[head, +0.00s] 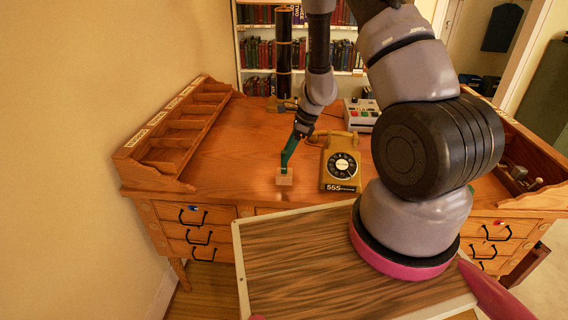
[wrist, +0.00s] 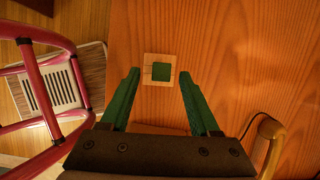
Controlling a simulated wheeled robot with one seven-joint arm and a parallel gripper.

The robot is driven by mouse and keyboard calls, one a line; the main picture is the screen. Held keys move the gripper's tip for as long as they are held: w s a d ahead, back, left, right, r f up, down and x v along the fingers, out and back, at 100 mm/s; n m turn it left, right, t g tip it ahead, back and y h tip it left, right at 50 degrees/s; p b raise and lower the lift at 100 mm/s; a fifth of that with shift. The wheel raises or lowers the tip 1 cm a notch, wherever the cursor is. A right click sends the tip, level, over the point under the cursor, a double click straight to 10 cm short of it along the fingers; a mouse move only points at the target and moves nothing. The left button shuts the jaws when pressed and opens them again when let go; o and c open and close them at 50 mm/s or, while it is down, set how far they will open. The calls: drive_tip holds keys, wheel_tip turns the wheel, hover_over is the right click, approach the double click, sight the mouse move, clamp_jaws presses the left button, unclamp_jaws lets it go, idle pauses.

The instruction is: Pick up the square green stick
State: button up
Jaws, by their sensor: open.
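The square green stick (wrist: 161,73) shows end-on in the wrist view, as a green square on a small light wooden block (wrist: 148,59). In the head view the wooden block (head: 284,179) sits near the desk's front edge, and the stick there is hard to tell from my green fingers. My gripper (wrist: 160,80) is open, with one green finger on each side of the stick in the picture and a gap on both sides. In the head view my gripper (head: 287,160) points down over the block. I cannot tell how far the fingertips are above the stick.
A yellow rotary telephone (head: 341,165) stands just right of the block. A wooden pigeonhole rack (head: 170,135) lines the desk's left side. A dark column (head: 284,55) and a grey box with buttons (head: 361,112) stand behind. The desktop (head: 235,150) left of the block is clear.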

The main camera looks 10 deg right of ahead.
sight(284, 172)
drive_tip(key=x, duration=0.4)
drive_tip(key=shift+d, duration=0.1)
drive_tip(key=shift+r, duration=0.1)
clamp_jaws()
wheel_tip(284, 172, up, 10)
idle(0.6)
